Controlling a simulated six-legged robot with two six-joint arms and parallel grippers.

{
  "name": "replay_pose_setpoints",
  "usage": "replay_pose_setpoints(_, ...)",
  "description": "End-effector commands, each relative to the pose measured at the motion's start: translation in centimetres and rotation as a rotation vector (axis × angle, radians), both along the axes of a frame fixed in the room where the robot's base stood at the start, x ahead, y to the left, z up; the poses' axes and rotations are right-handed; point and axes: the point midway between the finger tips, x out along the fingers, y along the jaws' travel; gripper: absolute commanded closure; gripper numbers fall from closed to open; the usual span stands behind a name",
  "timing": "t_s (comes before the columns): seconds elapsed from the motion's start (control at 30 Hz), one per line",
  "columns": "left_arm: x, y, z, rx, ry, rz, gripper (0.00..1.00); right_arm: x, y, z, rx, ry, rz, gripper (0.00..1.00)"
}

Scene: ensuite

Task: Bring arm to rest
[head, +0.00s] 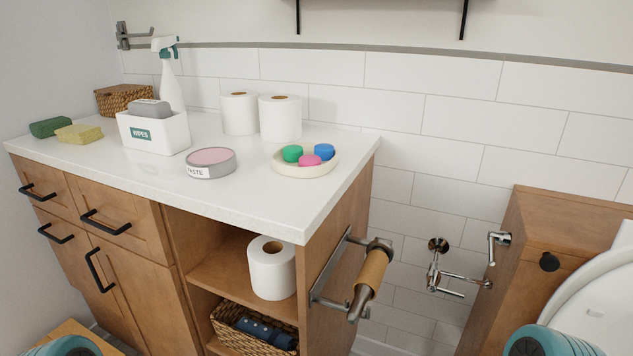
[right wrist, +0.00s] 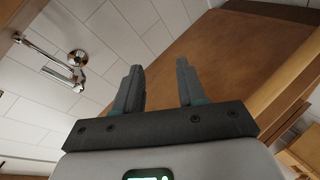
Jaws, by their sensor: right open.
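My right gripper (right wrist: 159,65) shows in the right wrist view. Its two dark fingers stand apart with nothing between them. A brown wooden panel (right wrist: 215,60) lies beyond the fingers, and I see no contact with it. The head view shows neither gripper; only teal rounded parts of my own arms show at its bottom left and bottom right edges. My left gripper is out of sight.
A white counter (head: 235,200) on a wooden vanity holds toilet rolls, a wipes box (head: 153,132) and a round dish (head: 305,170). A paper holder (head: 330,270) juts from its side. Chrome pipework (head: 437,268) and a wooden cabinet (head: 530,235) stand right.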

Motion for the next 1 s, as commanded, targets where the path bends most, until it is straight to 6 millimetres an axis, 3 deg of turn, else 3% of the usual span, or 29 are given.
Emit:
replay_pose_setpoints(0.03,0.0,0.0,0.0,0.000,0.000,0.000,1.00,-1.9,1.6,-2.5,0.183,0.125,-0.005,0.60)
replay_pose_setpoints(0.1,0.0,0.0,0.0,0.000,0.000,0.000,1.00,-5.1,3.9,-5.6,0.435,0.312,-0.056,0.60)
replay_pose_setpoints(0.2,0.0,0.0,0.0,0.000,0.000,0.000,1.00,-9.7,6.6,-8.3,0.702,0.555,-0.184,0.60)
replay_pose_setpoints(0.4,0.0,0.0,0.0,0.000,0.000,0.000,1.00,-17.3,9.5,-10.2,0.996,0.911,-0.515,0.60)
replay_pose_setpoints(0.57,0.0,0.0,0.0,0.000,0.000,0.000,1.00,-20.4,10.3,-10.3,1.126,1.039,-0.812,0.60)
replay_pose_setpoints(0.6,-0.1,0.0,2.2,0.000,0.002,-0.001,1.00,-20.3,10.3,-8.1,1.131,1.032,-0.817,0.60)
replay_pose_setpoints(0.87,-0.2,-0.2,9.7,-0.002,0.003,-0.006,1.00,-20.4,10.4,-0.7,1.126,1.036,-0.809,0.60)
replay_pose_setpoints(1.0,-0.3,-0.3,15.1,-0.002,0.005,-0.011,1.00,-20.5,10.5,4.8,1.124,1.039,-0.805,0.60)
